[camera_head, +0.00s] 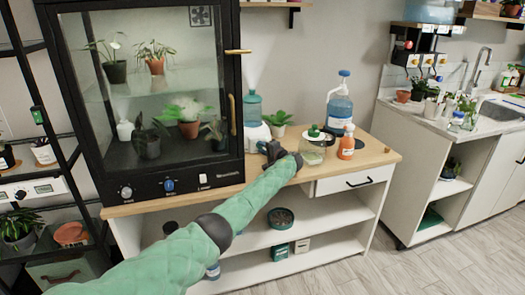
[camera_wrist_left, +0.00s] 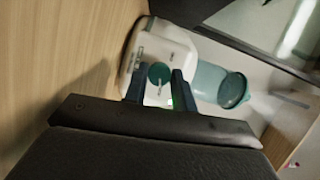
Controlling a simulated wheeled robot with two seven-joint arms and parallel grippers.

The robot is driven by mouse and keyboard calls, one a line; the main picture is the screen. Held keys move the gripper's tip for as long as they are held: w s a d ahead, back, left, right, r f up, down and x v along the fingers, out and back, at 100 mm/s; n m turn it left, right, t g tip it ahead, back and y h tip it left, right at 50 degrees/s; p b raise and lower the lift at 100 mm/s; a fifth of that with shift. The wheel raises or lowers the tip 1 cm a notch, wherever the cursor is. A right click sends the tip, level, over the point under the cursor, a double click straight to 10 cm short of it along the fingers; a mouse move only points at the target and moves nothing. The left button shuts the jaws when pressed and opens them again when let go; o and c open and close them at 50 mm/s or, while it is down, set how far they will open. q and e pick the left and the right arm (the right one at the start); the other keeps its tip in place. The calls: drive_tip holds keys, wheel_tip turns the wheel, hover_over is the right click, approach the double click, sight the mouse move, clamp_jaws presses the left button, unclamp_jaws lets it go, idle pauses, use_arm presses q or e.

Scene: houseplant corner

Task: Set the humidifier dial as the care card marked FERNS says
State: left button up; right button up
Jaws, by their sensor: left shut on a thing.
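The humidifier (camera_head: 252,108) stands on the wooden counter right of the glass cabinet, with a teal tank on a white base and mist rising above it. Its white base (camera_wrist_left: 168,48) and teal tank (camera_wrist_left: 232,90) also show in the left wrist view. The round green dial (camera_wrist_left: 160,74) on the base has a pale pointer line. My left gripper (camera_head: 270,152) is at the front of the humidifier, and its two dark fingers (camera_wrist_left: 159,90) are shut on the dial, one at each side. The dial's scale is too small to read. I cannot make out a card marked FERNS. My right gripper is not in view.
The glass cabinet (camera_head: 160,187) with plants and front knobs stands close left. The counter's front right (camera_head: 375,158) is clear.

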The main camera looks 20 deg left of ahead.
use_arm(q)
drive_tip(key=shift+d, duration=0.1)
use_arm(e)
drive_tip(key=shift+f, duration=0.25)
use_arm(q)
drive_tip(key=o, duration=1)
drive_tip(key=v, duration=0.6)
drive_tip(key=shift+d+f, duration=0.1)
drive_tip(key=shift+d, duration=0.05)
drive_tip(key=shift+b+v, duration=0.3)
drive_tip(key=shift+v, duration=0.45)
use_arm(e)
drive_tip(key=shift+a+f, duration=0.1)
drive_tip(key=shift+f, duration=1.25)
